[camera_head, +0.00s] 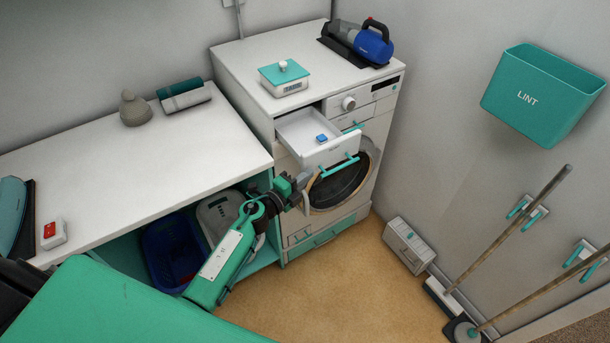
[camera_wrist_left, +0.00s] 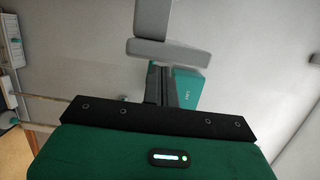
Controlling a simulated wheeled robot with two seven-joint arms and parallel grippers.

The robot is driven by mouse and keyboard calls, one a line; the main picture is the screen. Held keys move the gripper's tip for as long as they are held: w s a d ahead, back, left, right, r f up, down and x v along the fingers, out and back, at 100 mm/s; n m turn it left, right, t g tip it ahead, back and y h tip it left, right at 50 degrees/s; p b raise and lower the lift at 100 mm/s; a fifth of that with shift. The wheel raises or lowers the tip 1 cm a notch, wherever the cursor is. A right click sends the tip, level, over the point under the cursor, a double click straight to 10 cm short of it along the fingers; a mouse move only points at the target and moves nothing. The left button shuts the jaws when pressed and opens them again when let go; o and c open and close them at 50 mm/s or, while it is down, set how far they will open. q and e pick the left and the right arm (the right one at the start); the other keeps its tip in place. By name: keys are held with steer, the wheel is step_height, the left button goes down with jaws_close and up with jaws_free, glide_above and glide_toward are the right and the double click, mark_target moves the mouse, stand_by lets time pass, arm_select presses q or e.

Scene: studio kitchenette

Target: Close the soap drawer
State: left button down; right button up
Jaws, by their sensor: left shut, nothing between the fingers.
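The soap drawer (camera_head: 334,151) is pulled out of the upper left front of the white washing machine (camera_head: 297,226). Its white tray is open to view, with a small blue block (camera_head: 321,138) inside. A teal bar handle (camera_head: 341,167) runs along its front. My left gripper (camera_head: 304,181) is shut and empty, just below and left of the drawer front in the head view; I cannot tell whether it touches. The left wrist view shows mostly wall and my own gripper parts; the drawer does not show there. My right gripper is not in view.
A scale-like box with a teal top (camera_head: 285,77) and a blue handheld vacuum (camera_head: 367,42) sit on the machine. A white counter (camera_head: 140,160) adjoins it at left. A teal lint bin (camera_head: 541,95) hangs at right. Floor before the machine is clear.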

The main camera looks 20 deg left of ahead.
mark_target(271, 136)
arm_select(q)
steer(key=shift+w+a, duration=0.1)
stand_by(0.3)
steer(key=shift+w+a, duration=0.15)
steer(key=shift+a, duration=0.1)
steer(key=w+a+b, duration=0.2)
steer(key=w+a, duration=0.1)
steer(key=a, duration=0.2)
steer(key=w+a+b, duration=0.3)
steer(key=w+a, duration=0.1)
steer(key=w+a+b, duration=0.2)
steer(key=w+a, duration=0.2)
steer(key=a, duration=0.1)
steer(key=shift+w+a+f, duration=0.1)
steer(key=shift+w+a, duration=0.15)
steer(key=shift+a, duration=0.05)
steer(key=shift+w+a+b, duration=0.1)
steer(key=shift+a+b, duration=0.1)
steer(key=shift+b, duration=0.15)
steer(key=shift+r, duration=0.2)
steer(key=shift+a+r, duration=0.1)
steer(key=shift+a, duration=0.05)
